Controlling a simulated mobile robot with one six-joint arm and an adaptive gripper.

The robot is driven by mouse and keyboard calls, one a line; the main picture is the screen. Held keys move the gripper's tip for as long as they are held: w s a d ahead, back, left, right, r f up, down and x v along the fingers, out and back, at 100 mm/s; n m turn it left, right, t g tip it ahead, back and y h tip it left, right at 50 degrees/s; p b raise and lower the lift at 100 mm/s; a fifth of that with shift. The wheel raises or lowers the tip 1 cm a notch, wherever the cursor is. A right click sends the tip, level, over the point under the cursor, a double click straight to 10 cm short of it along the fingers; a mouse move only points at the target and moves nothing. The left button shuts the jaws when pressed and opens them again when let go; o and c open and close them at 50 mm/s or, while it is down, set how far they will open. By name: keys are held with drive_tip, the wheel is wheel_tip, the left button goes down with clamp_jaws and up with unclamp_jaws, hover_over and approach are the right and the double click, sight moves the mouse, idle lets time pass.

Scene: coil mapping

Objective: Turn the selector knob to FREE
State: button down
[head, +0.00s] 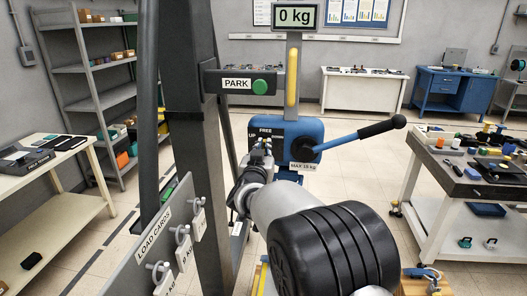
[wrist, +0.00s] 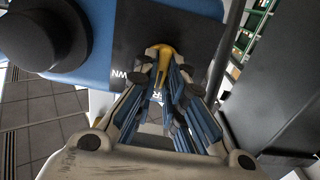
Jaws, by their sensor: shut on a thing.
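The blue hoist box (head: 300,130) stands at the middle of the head view, with a dark plate lettered FREE at the top and UP at the left. My gripper (head: 262,148) is in front of this plate and covers the selector knob there. In the wrist view, the yellow selector knob (wrist: 163,56) shows between the fingertips of my gripper (wrist: 165,85), on the dark plate (wrist: 190,22). The fingers are shut on it. Part of a DOWN label shows beside the knob. I cannot tell exactly which mark the knob points to.
A lever with a black handle (head: 382,127) sticks out right of the box, above a MAX load label (head: 303,167). A grey post (head: 195,130) carries a PARK sign with a green button (head: 260,87). The display (head: 295,16) reads 0 kg. A load-card board (head: 160,240) stands at lower left.

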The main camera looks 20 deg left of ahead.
idle(0.4)
drive_tip(key=c, duration=1.7)
unclamp_jaws()
drive_tip(key=shift+o, duration=0.2)
drive_tip(key=v, duration=1.2)
